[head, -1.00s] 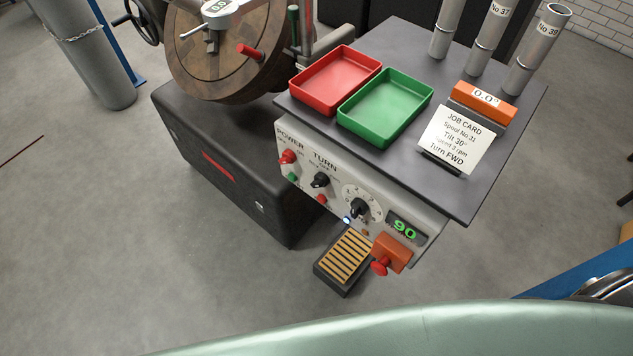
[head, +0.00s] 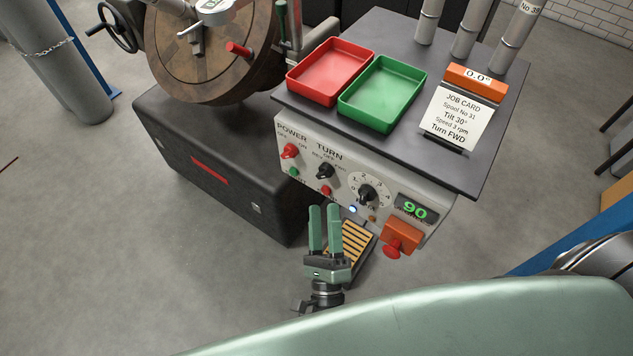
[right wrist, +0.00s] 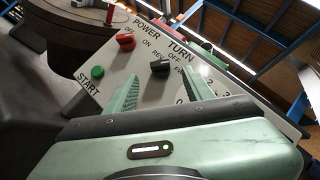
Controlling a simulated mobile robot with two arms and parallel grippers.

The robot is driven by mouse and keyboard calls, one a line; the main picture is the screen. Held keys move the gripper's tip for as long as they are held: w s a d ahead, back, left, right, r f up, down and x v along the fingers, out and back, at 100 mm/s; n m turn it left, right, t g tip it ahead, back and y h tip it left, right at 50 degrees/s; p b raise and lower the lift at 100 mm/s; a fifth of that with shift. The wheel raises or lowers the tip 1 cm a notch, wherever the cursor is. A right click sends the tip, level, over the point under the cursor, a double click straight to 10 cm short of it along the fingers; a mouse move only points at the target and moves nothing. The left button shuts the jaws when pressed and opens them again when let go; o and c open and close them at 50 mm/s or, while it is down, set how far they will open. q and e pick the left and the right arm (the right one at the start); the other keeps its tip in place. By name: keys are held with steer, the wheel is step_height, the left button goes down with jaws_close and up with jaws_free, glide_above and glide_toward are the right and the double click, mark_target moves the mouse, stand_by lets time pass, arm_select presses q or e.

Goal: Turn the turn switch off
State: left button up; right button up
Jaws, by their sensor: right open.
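The turn switch (head: 325,171) is a black knob under the word TURN on the pale control panel (head: 290,158). It also shows in the right wrist view (right wrist: 161,68), between and beyond the fingertips, with REV, OFF and FWD lettering around it. I cannot tell for sure which mark it points to. My right gripper (head: 325,208) is open and empty, below and in front of the panel, its fingers pointing up toward the switch. In the right wrist view my right gripper (right wrist: 160,90) frames the switch without touching it. My left gripper is not in view.
Red (head: 330,98) and green (head: 383,126) trays sit above. A foot pedal (head: 359,240) lies below.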

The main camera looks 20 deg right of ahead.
mark_target(323, 178)
steer(key=p+x, duration=0.2)
steer(key=x, duration=0.4)
steer(key=shift+w+r, duration=0.1)
steer(key=shift+r, duration=0.1)
steer(key=shift+w+d+r, duration=0.1)
steer(key=shift+w+d, duration=0.1)
steer(key=shift+w, duration=0.35)
jaws_close()
steer(key=shift+r, duration=0.1)
